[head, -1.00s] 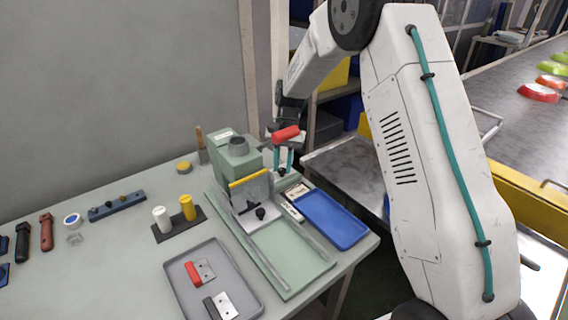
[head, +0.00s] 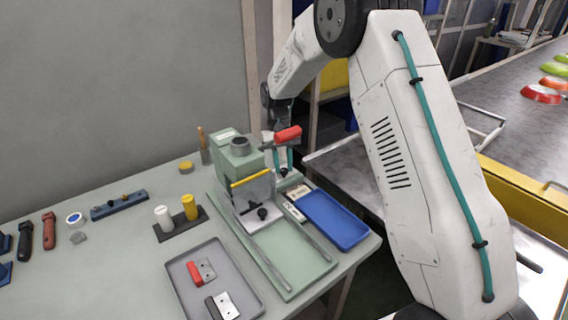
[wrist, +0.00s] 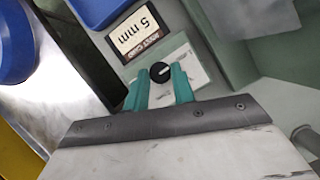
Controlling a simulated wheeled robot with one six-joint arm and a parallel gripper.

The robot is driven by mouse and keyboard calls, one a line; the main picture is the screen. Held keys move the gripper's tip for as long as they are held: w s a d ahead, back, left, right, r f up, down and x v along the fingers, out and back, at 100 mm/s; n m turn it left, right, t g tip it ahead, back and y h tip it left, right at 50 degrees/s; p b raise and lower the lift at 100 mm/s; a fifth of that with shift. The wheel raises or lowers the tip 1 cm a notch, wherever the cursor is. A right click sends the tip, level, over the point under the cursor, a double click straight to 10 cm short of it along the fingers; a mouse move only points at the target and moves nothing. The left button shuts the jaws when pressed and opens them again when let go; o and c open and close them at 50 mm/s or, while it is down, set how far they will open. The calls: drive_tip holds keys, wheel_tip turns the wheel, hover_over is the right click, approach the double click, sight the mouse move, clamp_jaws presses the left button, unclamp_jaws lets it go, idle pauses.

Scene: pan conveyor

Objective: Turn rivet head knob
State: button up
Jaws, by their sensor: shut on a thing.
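The rivet head knob (wrist: 160,72) is a small round black knob with a pale pointer line, on a white plate beside a card reading "5 mm" (wrist: 138,32). In the wrist view the line lies roughly across the picture, tilted up to the right. My gripper (wrist: 161,78) has teal fingers, one on each side of the knob, shut on it. In the head view the gripper (head: 283,160) is at the right side of the green press (head: 240,160), behind its red-handled lever (head: 288,134). The knob cannot be made out there.
A blue tray (head: 352,243) lies just right of the press. A grey tray (head: 178,297) with a red-ended part and a dark-ended part lies in front. White and yellow cylinders stand in a dark holder (head: 182,229). A conveyor (head: 520,110) is at the right.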

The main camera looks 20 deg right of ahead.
drive_tip(key=shift+w+r, duration=0.1)
drive_tip(key=o, duration=1)
drive_tip(key=v, duration=0.7)
drive_tip(key=shift+w+r, duration=0.1)
drive_tip(key=shift+r, duration=0.25)
